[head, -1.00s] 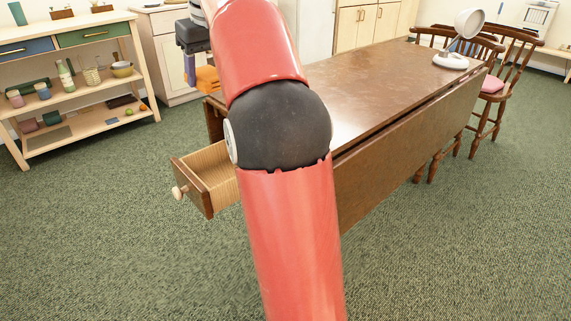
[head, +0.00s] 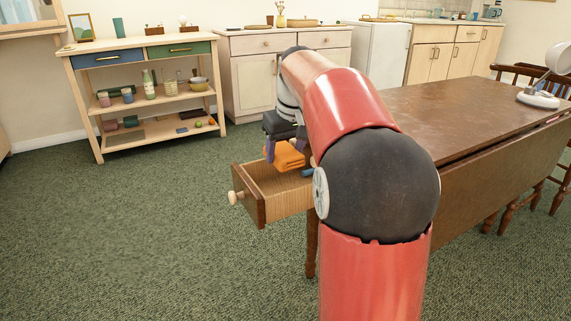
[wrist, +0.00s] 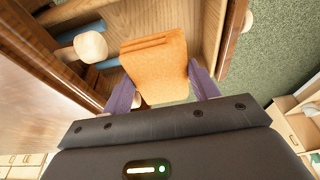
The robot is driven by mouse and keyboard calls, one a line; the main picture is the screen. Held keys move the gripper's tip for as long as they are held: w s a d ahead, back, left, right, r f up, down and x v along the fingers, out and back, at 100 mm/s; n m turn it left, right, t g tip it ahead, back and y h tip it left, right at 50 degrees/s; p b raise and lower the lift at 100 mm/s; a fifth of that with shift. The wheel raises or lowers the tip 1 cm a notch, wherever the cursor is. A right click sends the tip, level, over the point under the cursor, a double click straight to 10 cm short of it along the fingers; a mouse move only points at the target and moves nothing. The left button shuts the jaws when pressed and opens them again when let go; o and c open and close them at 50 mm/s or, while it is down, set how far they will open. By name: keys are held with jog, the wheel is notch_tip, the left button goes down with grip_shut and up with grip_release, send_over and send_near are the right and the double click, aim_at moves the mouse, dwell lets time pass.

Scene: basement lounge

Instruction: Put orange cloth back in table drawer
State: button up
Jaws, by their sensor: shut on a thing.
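The folded orange cloth (head: 288,157) is between the purple fingers of my gripper (head: 284,148), which is shut on it. In the wrist view the cloth (wrist: 155,66) hangs over the inside of the open drawer. The drawer (head: 249,196) sticks out from the left end of the brown table (head: 450,108), with a pale round knob on its front. I cannot tell if the cloth touches the drawer bottom. In the wrist view a blue item (wrist: 82,30) and a pale round-ended item (wrist: 90,46) lie in the drawer. My arm hides part of the table.
A wooden shelf unit (head: 137,91) with bottles, bowls and cups stands behind on the left. Pale cabinets (head: 249,75) line the back wall. A white lamp (head: 538,98) stands on the table's right end, with wooden chairs beyond it. The green floor left of the drawer is clear.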

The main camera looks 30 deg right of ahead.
aim_at(287, 154)
jog(key=shift+f, duration=1.6)
jog(key=shift+b, duration=0.3)
jog(key=shift+f, duration=0.6)
jog(key=o, duration=0.9)
jog(key=shift+o, duration=0.2)
